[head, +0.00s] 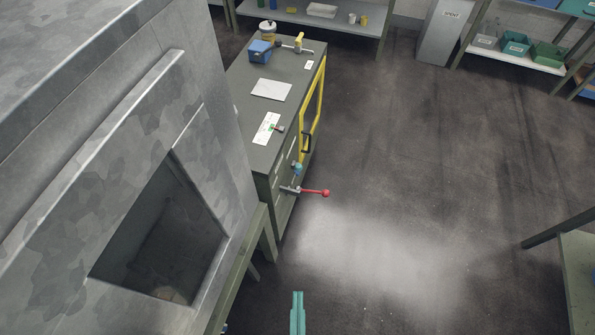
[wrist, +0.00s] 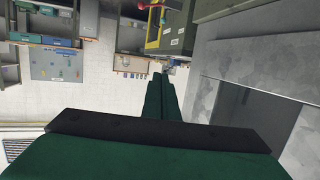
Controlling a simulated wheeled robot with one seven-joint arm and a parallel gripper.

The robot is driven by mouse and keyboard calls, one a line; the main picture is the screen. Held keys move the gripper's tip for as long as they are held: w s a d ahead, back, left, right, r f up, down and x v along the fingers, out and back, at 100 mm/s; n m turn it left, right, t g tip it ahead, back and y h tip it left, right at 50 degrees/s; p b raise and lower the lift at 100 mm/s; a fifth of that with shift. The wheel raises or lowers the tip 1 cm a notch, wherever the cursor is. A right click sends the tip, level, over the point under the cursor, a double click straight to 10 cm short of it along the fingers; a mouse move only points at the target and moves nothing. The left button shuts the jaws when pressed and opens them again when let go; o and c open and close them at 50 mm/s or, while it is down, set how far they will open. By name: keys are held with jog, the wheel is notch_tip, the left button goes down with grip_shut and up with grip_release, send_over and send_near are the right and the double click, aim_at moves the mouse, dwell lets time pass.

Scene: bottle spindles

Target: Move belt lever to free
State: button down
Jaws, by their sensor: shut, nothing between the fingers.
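A lever with a red ball (head: 326,193) sticks out to the right from a grey mount (head: 290,189) on the near end of the dark green cabinet (head: 283,75). A blue-green knob (head: 297,168) sits just behind it. No readable label shows which is the belt lever. My gripper (head: 298,296) is shut and empty, in front of the cabinet, apart from the red-ball lever. Its closed fingers (wrist: 161,80) also show in the wrist view.
A large grey metal housing (head: 215,90) with a dark opening fills the left. A yellow frame (head: 314,105) stands along the cabinet's right side. Shelves (head: 512,57) stand at the back, and a green table (head: 577,270) at the right. The middle floor is clear.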

jog(key=w+a+f+m+g, duration=0.1)
jog(key=w+a+f+m, duration=0.1)
jog(key=w+f+m, duration=1.35)
jog(key=w, duration=0.7)
jog(key=w+f+m+h, duration=0.1)
jog(key=w+f+m, duration=0.3)
jog(key=w, duration=0.7)
jog(key=shift+w+f+g, duration=0.2)
jog(key=shift+f+g, duration=0.1)
jog(key=shift+f, duration=0.05)
jog(key=shift+w, duration=0.15)
